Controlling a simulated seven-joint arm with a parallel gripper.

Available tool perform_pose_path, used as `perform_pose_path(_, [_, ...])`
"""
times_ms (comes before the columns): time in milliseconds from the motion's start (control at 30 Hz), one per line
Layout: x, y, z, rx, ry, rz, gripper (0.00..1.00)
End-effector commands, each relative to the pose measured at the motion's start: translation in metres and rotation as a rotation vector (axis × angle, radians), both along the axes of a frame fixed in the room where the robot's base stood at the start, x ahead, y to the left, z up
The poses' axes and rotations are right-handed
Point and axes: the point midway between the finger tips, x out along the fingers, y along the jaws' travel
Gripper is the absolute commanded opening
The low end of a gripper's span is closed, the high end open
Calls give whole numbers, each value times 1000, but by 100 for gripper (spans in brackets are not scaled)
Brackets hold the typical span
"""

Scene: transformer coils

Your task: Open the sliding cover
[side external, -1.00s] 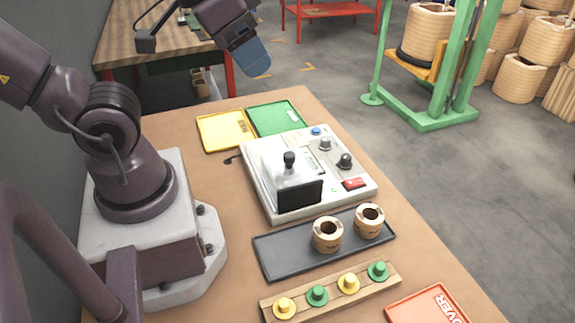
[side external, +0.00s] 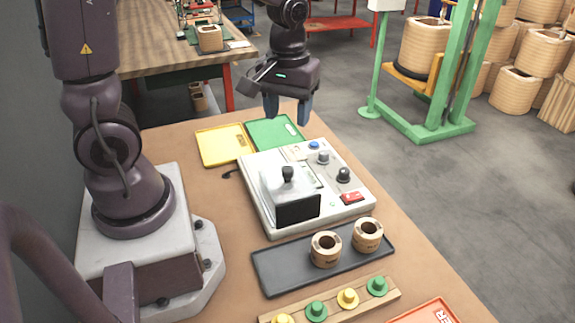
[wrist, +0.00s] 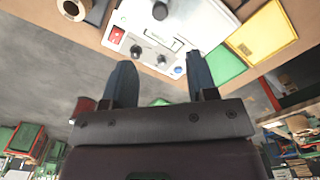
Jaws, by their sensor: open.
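My gripper (side external: 288,112) is open and empty, fingers pointing down, in the air above the far side of the table near the green tray. In the wrist view the two blue fingers (wrist: 158,82) are apart with nothing between them. The device (wrist: 196,18) shows beyond them, with the black knob (wrist: 160,10) at the top edge.
The device carries a red switch (side external: 352,198), dials and a blue button (side external: 314,145). Yellow (side external: 222,150) and green (side external: 270,131) trays lie behind it. A dark tray (side external: 272,273) with two coils (side external: 325,250) and a wooden peg rack (side external: 362,299) lie in front.

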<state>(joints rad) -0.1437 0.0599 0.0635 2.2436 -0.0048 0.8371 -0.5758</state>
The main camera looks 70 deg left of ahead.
Motion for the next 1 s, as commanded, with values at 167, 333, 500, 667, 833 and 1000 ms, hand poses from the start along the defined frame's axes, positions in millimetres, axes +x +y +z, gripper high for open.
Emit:
perform_pose_path(167, [-1,0,-21,-1,7,3,52])
perform_pose_path(333, [-2,-1,-57,-1,10,1,52])
perform_pose_path(500, [-2,-1,-92,-2,8,1,52])
perform_pose_path(667, [-1,-1,-114,-1,6,0,52])
perform_pose_path(833, [-1,-1,-126,-1,2,-1,52])
perform_pose_path(1000, [-1,-1,-128,-1,1,-1,52])
